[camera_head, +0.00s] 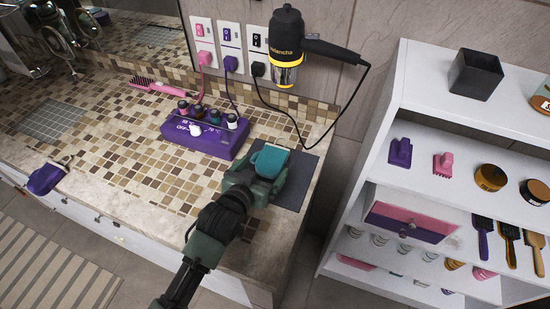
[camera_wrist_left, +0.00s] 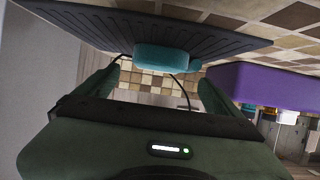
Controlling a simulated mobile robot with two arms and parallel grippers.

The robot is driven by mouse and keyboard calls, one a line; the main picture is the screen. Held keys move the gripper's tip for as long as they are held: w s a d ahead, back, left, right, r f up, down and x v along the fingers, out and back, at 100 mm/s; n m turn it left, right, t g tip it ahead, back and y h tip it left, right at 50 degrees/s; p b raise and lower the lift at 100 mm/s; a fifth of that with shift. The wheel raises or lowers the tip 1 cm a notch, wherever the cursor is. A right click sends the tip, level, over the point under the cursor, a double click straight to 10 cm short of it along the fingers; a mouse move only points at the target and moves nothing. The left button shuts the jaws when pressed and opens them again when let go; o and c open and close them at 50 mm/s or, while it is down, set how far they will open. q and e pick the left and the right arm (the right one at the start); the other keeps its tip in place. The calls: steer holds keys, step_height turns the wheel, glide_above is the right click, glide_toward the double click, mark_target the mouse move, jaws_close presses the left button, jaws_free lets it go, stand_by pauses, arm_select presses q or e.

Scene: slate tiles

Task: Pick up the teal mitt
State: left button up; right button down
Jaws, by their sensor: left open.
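The teal mitt (camera_head: 272,160) lies on a dark ribbed mat (camera_head: 296,190) near the counter's right end. My left gripper (camera_head: 262,172) is at the mitt, with its fingers spread apart. The left wrist view looks upside down. There the teal mitt (camera_wrist_left: 165,58) rests against the mat (camera_wrist_left: 120,28), in front of and between the two open green fingers (camera_wrist_left: 158,80). A gap shows between the fingers and the mitt, and nothing is held. My gripper hides part of the mitt's near side in the head view. My right gripper is not in view.
A purple heater box (camera_head: 207,135) with several coloured items on top stands left of the mitt. A hair dryer (camera_head: 287,50) hangs on the wall behind, its black cord trailing near the mat. A pink brush (camera_head: 160,88) lies farther left. White shelves (camera_head: 400,100) stand to the right.

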mark_target(271, 159)
arm_select(q)
steer(key=shift+w+d+f, duration=0.15)
steer(key=shift+w+d, duration=0.15)
steer(key=shift+w, duration=0.3)
steer(key=shift+w+d+f, duration=0.1)
steer(key=shift+w, duration=0.1)
steer(key=p+x, duration=0.1)
steer(key=x, duration=0.3)
steer(key=shift+f, duration=0.1)
steer(key=shift+w+d+f, duration=0.15)
steer(key=shift+w+f, duration=0.05)
steer(key=shift+w, duration=0.15)
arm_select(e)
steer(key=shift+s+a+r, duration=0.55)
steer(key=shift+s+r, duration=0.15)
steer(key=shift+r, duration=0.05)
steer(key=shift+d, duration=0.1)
arm_select(q)
steer(key=c, duration=1.6)
steer(key=shift+o, duration=0.2)
step_height(271, 159, up, 9)
steer(key=shift+r+b, duration=0.15)
steer(key=shift+b, duration=0.2)
steer(key=shift+r, duration=0.4)
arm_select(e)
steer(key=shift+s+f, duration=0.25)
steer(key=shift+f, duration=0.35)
